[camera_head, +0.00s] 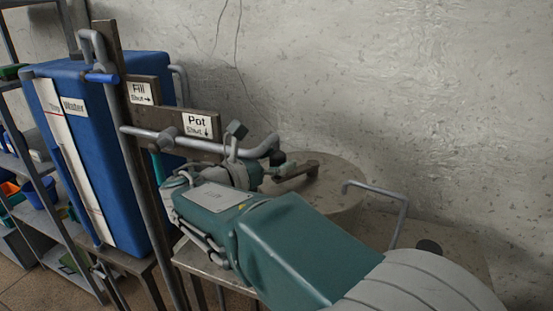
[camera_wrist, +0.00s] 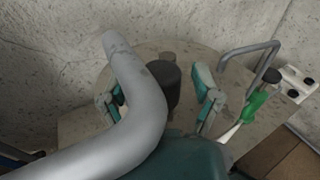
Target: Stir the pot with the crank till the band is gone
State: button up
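The pot (camera_head: 340,182) is a round grey-beige vessel on the bench, partly hidden behind my arm. A brown crank bar (camera_head: 299,171) lies across its top. In the wrist view, the crank's dark upright knob (camera_wrist: 171,84) stands between my fingers. My gripper (camera_wrist: 163,98) is open, with one teal finger on each side of the knob and visible gaps to it. In the head view, my gripper (camera_head: 262,176) is at the crank's left end, mostly hidden by my own wrist and the pipe. I cannot make out a band on the pot.
A grey pipe (camera_head: 190,140) with a bent spout passes close over my gripper; it fills the wrist view's left (camera_wrist: 140,118). A blue water tank (camera_head: 115,150) and "Pot" sign (camera_head: 197,125) stand left. A bent grey rod (camera_head: 383,190) and green-handled tool (camera_wrist: 254,105) are right.

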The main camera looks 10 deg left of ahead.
jog(key=v, duration=1.2)
jog(key=shift+n+t+y, duration=0.3)
jog(key=shift+n+y, duration=0.2)
jog(key=x, duration=1.2)
jog(key=shift+s+d+r, duration=0.15)
jog(key=shift+d+r, duration=0.1)
